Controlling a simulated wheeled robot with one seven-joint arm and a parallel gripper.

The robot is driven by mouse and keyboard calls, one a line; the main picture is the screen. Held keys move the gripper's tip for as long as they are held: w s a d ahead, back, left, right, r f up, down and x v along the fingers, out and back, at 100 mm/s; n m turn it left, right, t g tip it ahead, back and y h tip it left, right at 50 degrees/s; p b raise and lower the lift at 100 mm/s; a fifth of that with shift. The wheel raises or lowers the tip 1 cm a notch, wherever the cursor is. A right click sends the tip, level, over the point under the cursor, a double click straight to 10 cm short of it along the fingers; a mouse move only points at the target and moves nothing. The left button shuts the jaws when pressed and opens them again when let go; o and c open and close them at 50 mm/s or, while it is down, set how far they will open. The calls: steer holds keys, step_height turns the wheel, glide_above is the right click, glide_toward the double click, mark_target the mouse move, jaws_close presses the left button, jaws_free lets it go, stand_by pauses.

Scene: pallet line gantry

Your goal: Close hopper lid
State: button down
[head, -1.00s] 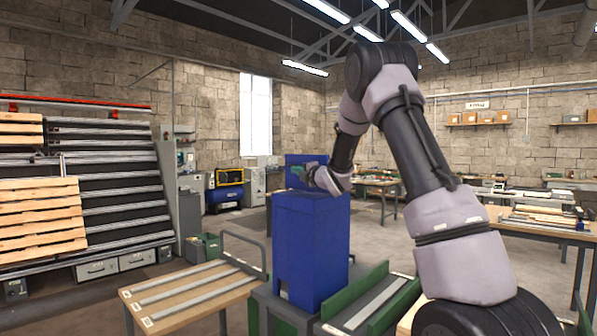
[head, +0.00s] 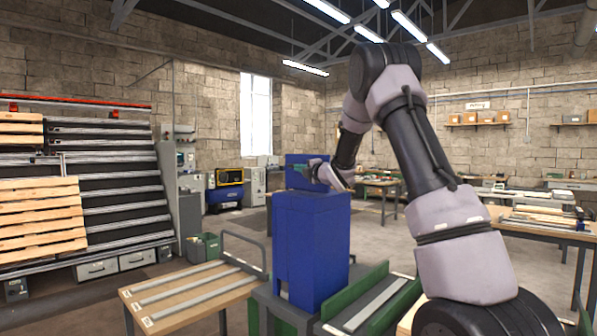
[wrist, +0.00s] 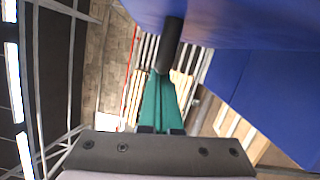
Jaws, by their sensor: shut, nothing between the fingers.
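The blue hopper (head: 311,245) stands upright in the middle of the head view. Its blue lid (head: 294,180) stands raised at the back of the hopper, partly hidden by my gripper. My gripper (head: 298,169) is at the lid's near face, above the hopper top. In the wrist view my green fingers (wrist: 163,80) are shut and empty. A dark round bar, seemingly the lid's handle (wrist: 171,40), sticks out in front of their tips; whether they touch it I cannot tell. The lid (wrist: 240,18) fills the wrist view's top, and the hopper body (wrist: 270,90) is at right.
A wooden-topped table (head: 190,297) stands left of the hopper, and a green-sided conveyor (head: 375,300) is at its right. Slatted pallets (head: 40,215) lean on a rack at far left. Open floor lies behind the hopper.

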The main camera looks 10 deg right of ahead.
steer(key=shift+d+r, duration=0.1)
steer(key=shift+w+d+r+m, duration=0.45)
steer(key=shift+d+m, duration=0.15)
steer(key=shift+m, duration=0.1)
steer(key=shift+w+d+f+m+g+y, duration=0.1)
steer(key=shift+w+d+f+m+g, duration=0.45)
steer(key=shift+w+d+m, duration=1.35)
steer(key=shift+w+d+f+m+g+y, duration=0.1)
steer(key=shift+w+d+f+m+g, duration=0.45)
steer(key=shift+w+d+m, duration=1.35)
steer(key=shift+w+d+f+m+g+y, duration=0.1)
steer(key=shift+w+d+f+m+g, duration=0.75)
steer(key=shift+d, duration=1.8)
steer(key=shift+r+m+t, duration=0.3)
steer(key=shift+m+t, duration=0.05)
steer(key=shift+m, duration=0.1)
